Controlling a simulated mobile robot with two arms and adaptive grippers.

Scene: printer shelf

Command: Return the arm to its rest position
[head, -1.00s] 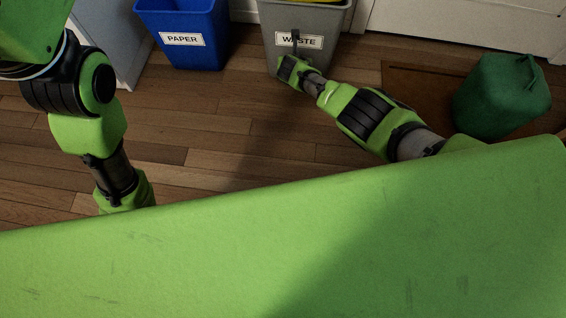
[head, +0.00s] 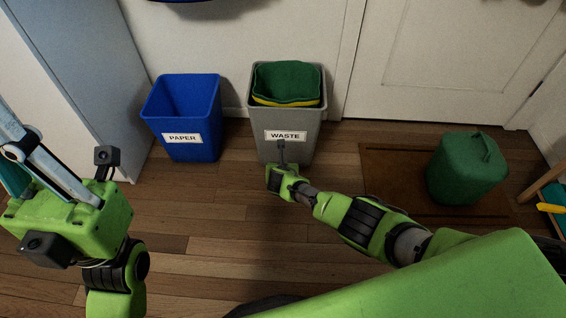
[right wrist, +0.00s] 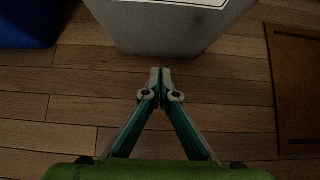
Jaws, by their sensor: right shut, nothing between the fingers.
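My right arm reaches out from the lower right in the head view, and its gripper (head: 281,150) is in front of the grey waste bin (head: 288,150). In the right wrist view the fingers of the right gripper (right wrist: 160,72) meet at the tips with nothing between them, above the wood floor and just short of the bin's base (right wrist: 165,30). My left gripper is at the left edge of the head view, with only part of its fingers (head: 40,165) in frame. Its fingertips are cut off, so its opening cannot be judged.
A blue paper bin (head: 182,115) stands left of the waste bin, which holds a green bag (head: 287,82) over a yellow edge. A green canister-like bag (head: 465,172) sits on a brown mat (head: 385,180) at the right. A white door (head: 440,60) is behind. Floor between the arms is clear.

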